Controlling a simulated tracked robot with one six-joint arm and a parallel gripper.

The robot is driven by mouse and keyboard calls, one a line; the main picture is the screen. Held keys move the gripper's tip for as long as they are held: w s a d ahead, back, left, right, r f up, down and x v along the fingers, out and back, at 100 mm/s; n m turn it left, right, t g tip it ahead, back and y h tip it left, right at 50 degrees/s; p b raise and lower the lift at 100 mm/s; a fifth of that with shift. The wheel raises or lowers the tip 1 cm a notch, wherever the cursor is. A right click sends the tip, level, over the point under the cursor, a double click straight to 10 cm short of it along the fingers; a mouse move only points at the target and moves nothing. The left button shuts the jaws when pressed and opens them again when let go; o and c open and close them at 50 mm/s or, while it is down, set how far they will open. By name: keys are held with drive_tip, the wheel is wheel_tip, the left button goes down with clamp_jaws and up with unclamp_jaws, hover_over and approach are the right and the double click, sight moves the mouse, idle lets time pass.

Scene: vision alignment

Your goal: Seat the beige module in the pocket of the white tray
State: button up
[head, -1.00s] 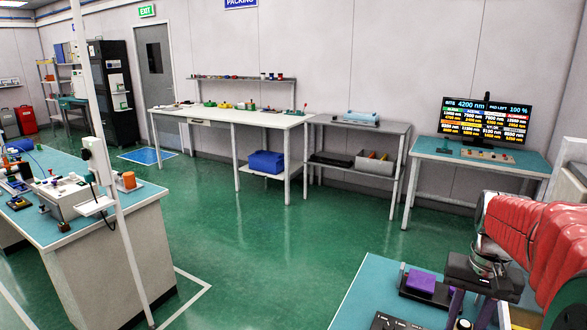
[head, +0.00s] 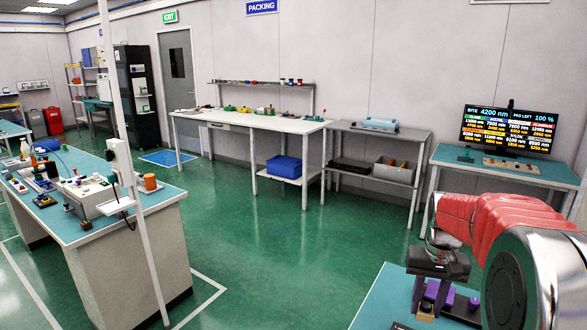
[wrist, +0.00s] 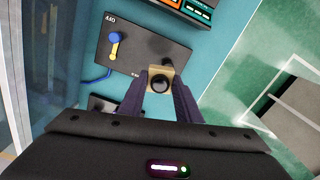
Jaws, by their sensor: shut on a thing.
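My gripper (wrist: 160,84) is shut on a small beige module (wrist: 153,71) with a round dark lens or hole in its face; its dark purple fingers press on the module's two sides. Below the module is a dark panel (wrist: 125,55) with a yellow and blue lever; I cannot tell the gap between them.
A purple block (head: 455,298) on a dark base stands on the teal bench (head: 385,290), partly behind my gripper. An orange-and-teal labelled box (wrist: 190,10) lies beyond the panel. A screen (head: 508,130) stands on a far bench. Green floor (head: 290,240) is clear.

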drive_tip(key=w+a+f+n, duration=0.2)
drive_tip(key=a+f, duration=0.3)
drive_tip(key=a, duration=0.3)
drive_tip(key=w+a+f+n, duration=0.2)
drive_tip(key=a+f, duration=0.3)
drive_tip(key=a, duration=0.4)
drive_tip(key=shift+w+a, duration=0.3)
drive_tip(key=shift+w, duration=0.1)
drive_tip(key=shift+s, duration=0.1)
